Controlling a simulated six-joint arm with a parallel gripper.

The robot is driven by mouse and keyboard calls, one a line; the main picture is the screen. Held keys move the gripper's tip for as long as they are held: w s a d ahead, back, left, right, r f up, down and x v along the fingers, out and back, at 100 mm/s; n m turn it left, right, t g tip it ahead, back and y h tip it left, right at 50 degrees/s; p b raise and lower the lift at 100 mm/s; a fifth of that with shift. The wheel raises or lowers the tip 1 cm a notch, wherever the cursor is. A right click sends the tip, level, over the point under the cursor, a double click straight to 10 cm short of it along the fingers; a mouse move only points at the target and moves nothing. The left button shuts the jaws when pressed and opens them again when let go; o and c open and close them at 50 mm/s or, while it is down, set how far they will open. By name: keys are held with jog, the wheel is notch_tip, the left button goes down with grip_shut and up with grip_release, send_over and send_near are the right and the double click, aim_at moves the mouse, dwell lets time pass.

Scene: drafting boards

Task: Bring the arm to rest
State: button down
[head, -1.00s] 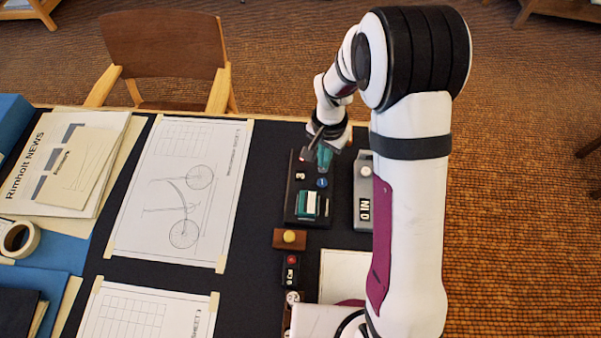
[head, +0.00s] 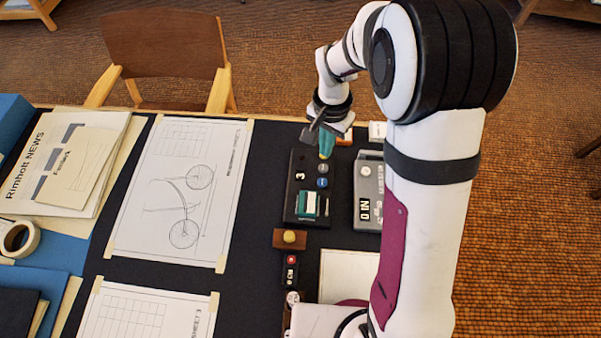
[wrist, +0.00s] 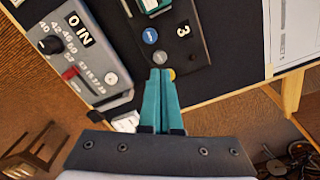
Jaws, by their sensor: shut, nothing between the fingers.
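My gripper (head: 327,151) is above the far end of the black panel in the head view. Its teal fingers are together with nothing between them, and they also show in the wrist view (wrist: 160,75). The black panel (head: 294,205) carries a "3" label, a blue button (head: 322,183), a grey button (head: 323,169) and a teal and white rocker (head: 308,205). I cannot tell the exact height of the fingertips above the panel.
A grey box (head: 368,190) labelled "0 IN" stands right of the panel, close to my arm. A yellow knob on a wooden block (head: 290,238) and a small black box (head: 290,270) stand nearer. Taped drawing sheets (head: 180,190) lie left. A chair (head: 165,60) stands beyond the table.

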jog(key=shift+r, duration=0.25)
jog(key=shift+r, duration=0.1)
jog(key=s+d+r, duration=0.4)
jog(key=s+r, duration=0.6)
jog(key=s, duration=0.2)
jog(key=s+r+y, duration=0.1)
jog(key=s, duration=1.2)
jog(key=shift+d+r+y, duration=0.35)
jog(key=shift+d+y, duration=0.05)
